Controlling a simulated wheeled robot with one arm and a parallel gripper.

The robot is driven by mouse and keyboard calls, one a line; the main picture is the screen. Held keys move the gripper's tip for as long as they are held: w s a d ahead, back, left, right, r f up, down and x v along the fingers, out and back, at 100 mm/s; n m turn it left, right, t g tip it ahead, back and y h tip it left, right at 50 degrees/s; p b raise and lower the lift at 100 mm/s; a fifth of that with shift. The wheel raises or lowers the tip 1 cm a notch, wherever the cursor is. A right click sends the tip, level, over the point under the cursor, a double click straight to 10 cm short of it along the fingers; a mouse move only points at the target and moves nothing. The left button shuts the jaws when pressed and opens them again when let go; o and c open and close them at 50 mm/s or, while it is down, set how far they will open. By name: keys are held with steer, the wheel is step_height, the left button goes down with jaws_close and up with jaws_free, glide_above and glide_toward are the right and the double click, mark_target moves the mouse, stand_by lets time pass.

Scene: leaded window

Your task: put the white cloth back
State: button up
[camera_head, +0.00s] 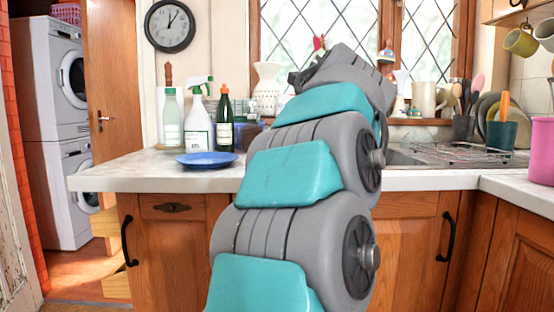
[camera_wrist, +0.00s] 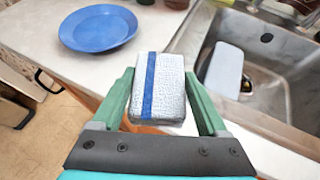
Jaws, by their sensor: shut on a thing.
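The white cloth (camera_wrist: 169,90) is a folded block with a blue stripe, seen in the wrist view. My gripper (camera_wrist: 160,78) is shut on it, with one green finger against each side. The cloth is over the front part of the worktop, between the blue plate and the sink; how high it is above the surface I cannot tell. In the head view my own arm hides the gripper and the cloth.
A blue plate (camera_head: 207,160) lies on the worktop (camera_head: 130,172), with several bottles behind it. The sink (camera_wrist: 285,62) is to the right in the wrist view, with a pale flat thing (camera_wrist: 225,68) in it. A pink container (camera_head: 541,150) stands far right.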

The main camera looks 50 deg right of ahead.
steer(key=w+d, duration=0.3)
steer(key=w+d+f+p, duration=0.1)
steer(key=w+d, duration=0.2)
steer(key=d, duration=0.1)
steer(key=w+d+p, duration=0.1)
steer(key=w+d, duration=0.2)
steer(key=w, duration=0.1)
steer(key=shift+w+d+f, duration=0.1)
steer(key=shift+d+f, duration=0.05)
steer(key=shift+d, duration=0.1)
steer(key=shift+f+b, duration=0.55)
steer(key=shift+f, duration=1.2)
steer(key=shift+f, duration=0.1)
steer(key=shift+f, duration=0.15)
steer(key=o, duration=1.2)
steer(key=shift+o, duration=0.2)
steer(key=shift+r, duration=0.3)
steer(key=v, duration=1.2)
